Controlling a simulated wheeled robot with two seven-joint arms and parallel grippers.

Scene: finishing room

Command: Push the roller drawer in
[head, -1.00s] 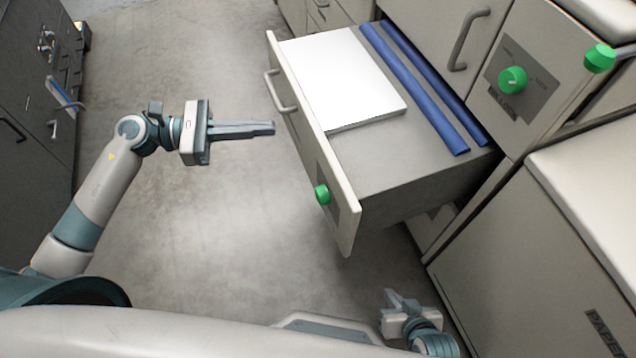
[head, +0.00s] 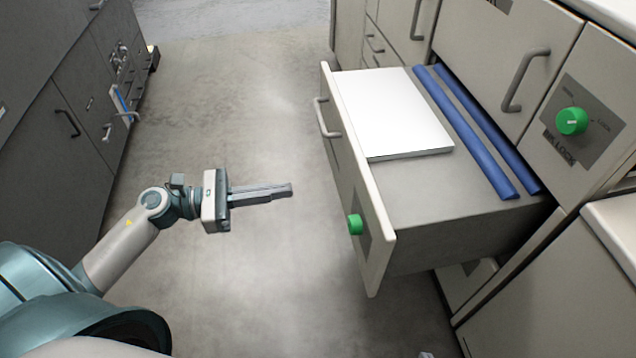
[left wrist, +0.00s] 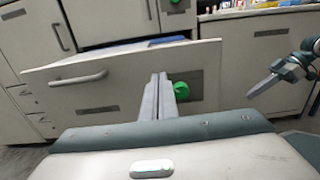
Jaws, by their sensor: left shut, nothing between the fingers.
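The roller drawer (head: 372,215) is pulled well out of the cabinet on the right. Its front has a bar handle (head: 326,118) and a green knob (head: 355,224). A white slab (head: 395,112) and two long blue rollers (head: 465,135) lie in it. My left gripper (head: 290,189) is shut and empty, apart from the drawer front and pointing toward it. In the left wrist view the shut fingers (left wrist: 158,80) point at the drawer front (left wrist: 120,85), beside the green knob (left wrist: 181,90). My right gripper (left wrist: 262,86) shows at the right of that view; its jaw opening is unclear.
The cabinet face beside the drawer carries a handle (head: 525,80) and another green knob (head: 571,121). A white-topped cabinet (head: 560,290) stands at the lower right. Dark cabinets (head: 60,130) line the left. The floor (head: 240,110) between is clear.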

